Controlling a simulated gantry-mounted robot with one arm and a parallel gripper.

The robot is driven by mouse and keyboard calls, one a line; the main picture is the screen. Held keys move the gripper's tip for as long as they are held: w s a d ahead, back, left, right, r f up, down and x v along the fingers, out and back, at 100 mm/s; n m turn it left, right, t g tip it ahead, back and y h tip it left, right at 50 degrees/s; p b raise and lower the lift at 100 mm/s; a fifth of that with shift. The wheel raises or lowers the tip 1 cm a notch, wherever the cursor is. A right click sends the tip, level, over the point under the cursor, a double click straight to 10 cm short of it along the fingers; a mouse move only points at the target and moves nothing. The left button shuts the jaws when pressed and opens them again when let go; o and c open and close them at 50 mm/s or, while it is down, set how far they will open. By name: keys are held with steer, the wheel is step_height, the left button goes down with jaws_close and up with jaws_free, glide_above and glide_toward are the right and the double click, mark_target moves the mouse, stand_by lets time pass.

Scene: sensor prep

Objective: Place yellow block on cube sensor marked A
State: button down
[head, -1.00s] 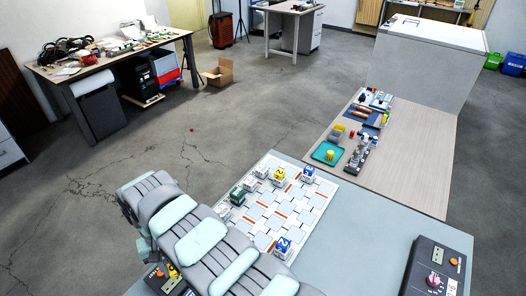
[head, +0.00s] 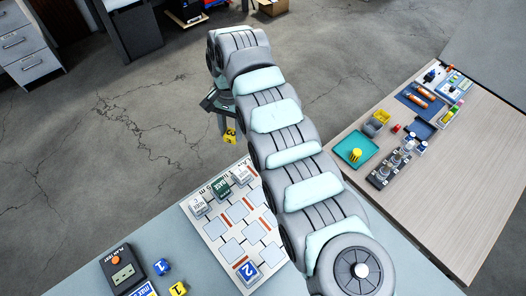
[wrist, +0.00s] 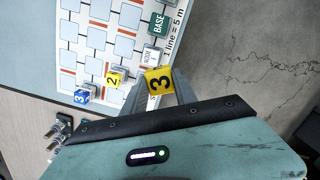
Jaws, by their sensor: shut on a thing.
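My gripper (wrist: 159,92) is shut on a yellow block marked 3 (wrist: 159,80), one finger on each side. In the head view the yellow block (head: 230,136) hangs under my gripper (head: 226,122), past the far edge of the board. White cube sensors stand on the board: one (head: 198,205) left of the green BASE cube (head: 222,188), another (head: 242,175) to its right. The wrist view shows a white cube (wrist: 150,55) near the held block. I cannot read the cubes' letters clearly. The gap between the block and what lies below is unclear.
The white board (head: 215,240) carries a blue block marked 2 (head: 246,272). The wrist view shows a yellow block marked 2 (wrist: 115,78) and a blue block marked 3 (wrist: 82,96). A control box (head: 122,272) stands at left. A teal tray (head: 349,145) lies on the wooden table.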

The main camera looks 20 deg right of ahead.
steer(key=d+r+m, duration=0.4)
steer(key=d+m, duration=0.2)
steer(key=d, duration=0.3)
steer(key=f+b, duration=0.1)
steer(key=f, duration=0.7)
steer(key=f+b, duration=0.1)
steer(key=f, duration=0.7)
steer(key=shift+s+d+b, duration=0.15)
steer(key=shift+s+b, duration=0.05)
steer(key=shift+b, duration=0.1)
steer(key=shift+f+b, duration=0.35)
steer(key=shift+f, duration=1.6)
steer(key=shift+f, duration=0.2)
steer(key=c, duration=1)
jaws_free()
step_height(320, 180, up, 12)
steer(key=d+p, duration=0.1)
steer(key=shift+w+d+r, duration=0.15)
steer(key=shift+w, duration=0.1)
